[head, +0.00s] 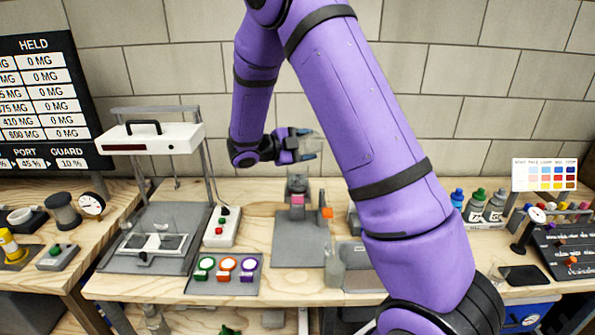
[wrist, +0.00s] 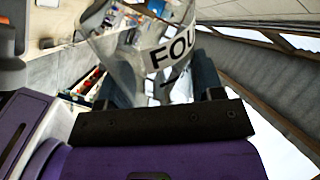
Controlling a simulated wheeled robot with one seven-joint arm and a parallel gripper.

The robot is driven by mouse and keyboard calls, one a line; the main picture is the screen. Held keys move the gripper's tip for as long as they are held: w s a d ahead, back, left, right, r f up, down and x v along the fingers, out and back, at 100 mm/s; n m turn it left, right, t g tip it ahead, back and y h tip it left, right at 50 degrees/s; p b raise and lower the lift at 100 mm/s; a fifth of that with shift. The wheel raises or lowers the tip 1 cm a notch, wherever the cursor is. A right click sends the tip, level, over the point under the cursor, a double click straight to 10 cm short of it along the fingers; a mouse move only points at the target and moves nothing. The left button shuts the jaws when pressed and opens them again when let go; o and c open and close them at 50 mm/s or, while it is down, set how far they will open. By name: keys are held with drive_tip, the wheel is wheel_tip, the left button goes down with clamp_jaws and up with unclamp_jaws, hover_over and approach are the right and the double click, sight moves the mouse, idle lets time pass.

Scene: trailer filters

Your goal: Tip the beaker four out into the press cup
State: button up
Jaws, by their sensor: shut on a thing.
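My gripper (head: 304,144) is shut on a clear beaker (wrist: 150,55), whose black lettering shows as "FOU" in the wrist view. In the head view the beaker (head: 309,146) is faint and partly covered by the fingers, and appears tilted. My gripper also shows in the wrist view (wrist: 160,88), with a dark finger on each side of the beaker. Below the beaker stands a clear, grey-toned vessel (head: 297,184) on the small press, apparently the press cup. The beaker is apart from it. I cannot tell what is in either.
A grey plate (head: 300,245) lies under the press. Another clear vessel (head: 335,270) stands in front. Bottles (head: 475,205) are at the right, beyond my arm.

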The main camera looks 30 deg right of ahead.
drive_tip(key=shift+w+r+n, duration=0.25)
drive_tip(key=shift+w+n, duration=0.2)
drive_tip(key=shift+n, duration=0.15)
idle(0.6)
idle(0.8)
